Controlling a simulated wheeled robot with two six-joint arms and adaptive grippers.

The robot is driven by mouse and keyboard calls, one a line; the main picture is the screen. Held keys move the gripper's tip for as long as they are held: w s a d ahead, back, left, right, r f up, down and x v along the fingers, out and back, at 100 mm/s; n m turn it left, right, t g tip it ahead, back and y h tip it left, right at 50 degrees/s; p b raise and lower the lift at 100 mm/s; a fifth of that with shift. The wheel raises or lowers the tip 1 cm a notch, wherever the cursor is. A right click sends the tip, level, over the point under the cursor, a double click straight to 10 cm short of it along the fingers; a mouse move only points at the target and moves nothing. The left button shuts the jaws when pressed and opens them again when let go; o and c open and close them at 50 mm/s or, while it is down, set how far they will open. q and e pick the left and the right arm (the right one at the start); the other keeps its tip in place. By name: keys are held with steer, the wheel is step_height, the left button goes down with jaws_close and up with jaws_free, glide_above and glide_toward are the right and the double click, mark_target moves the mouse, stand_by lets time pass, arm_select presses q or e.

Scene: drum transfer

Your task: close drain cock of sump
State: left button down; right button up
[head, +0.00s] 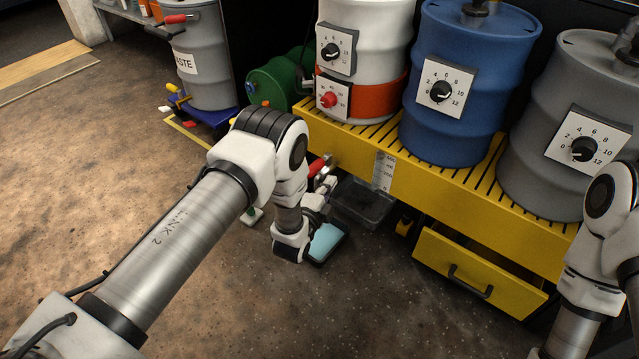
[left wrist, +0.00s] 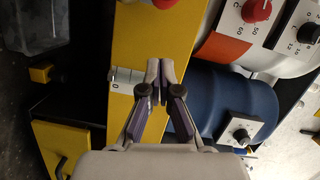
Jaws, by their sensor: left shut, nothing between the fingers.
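The yellow sump (head: 425,190) is a long slatted trough under the drums, with a pale scale label (head: 383,171) on its front. A red handle (head: 318,167), which looks like the drain cock, shows at the sump's left end, partly hidden by my arm. In the left wrist view a red piece (left wrist: 163,3) shows at the top edge, mostly cut off. My left gripper (head: 329,184) is just below and right of the red handle. In the left wrist view its fingers (left wrist: 158,70) are shut and empty, in front of the sump wall beside the scale label. My right gripper is out of view.
A dark clear tray (head: 363,203) sits on the floor below the sump. A yellow drawer (head: 478,275) stands out below it. White, blue (head: 462,80) and grey drums stand on the sump. A waste drum (head: 203,60) stands at the back left. The floor at left is clear.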

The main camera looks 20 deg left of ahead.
mark_target(318, 165)
arm_select(q)
steer(key=w+a+b, duration=0.2)
steer(key=a, duration=0.1)
steer(key=shift+w+a+f, duration=0.3)
steer(key=shift+w+f, duration=0.05)
steer(key=shift+f, duration=0.05)
